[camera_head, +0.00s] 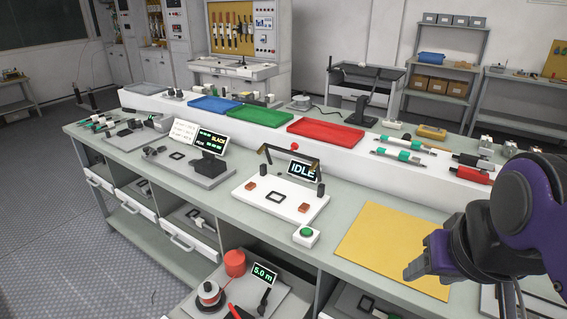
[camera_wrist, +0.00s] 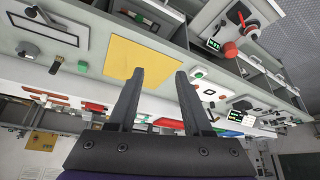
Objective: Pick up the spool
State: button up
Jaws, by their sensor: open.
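A display reading 5.0 m (camera_head: 264,274) and a dark lever stand beside the spool. The workbench holds a white fixture with an IDLE screen (camera_head: 303,171), a green button (camera_head: 306,233) and red, green and blue trays. The yellow mat (camera_head: 385,235) is bare.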

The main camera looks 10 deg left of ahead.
aim_at(207, 292)
jog(key=u, duration=1.5)
jog(key=j+u, duration=0.1)
jog(key=u, duration=0.3)
jog(key=j+u, duration=0.1)
jog(key=u, duration=0.35)
jog(key=j+u, duration=0.1)
jog(key=u, duration=0.3)
jog(key=j+u, duration=0.1)
jog(key=u, duration=0.35)
jog(key=i+u, duration=0.1)
jog(key=u, duration=0.3)
jog(key=i+j+z, duration=0.1)
jog(key=i+z, duration=1.1)
jog(key=i, duration=0.2)
jog(key=i+z, duration=0.1)
jog(key=z, duration=0.4)
jog(key=j+z, duration=0.15)
jog(key=z, duration=0.35)
jog(key=j+z, duration=0.1)
jog(key=z, duration=0.4)
jog(key=i+j+z, duration=0.1)
jog(key=z, duration=0.4)
jog(key=j+z, duration=0.2)
jog(key=z, duration=0.3)
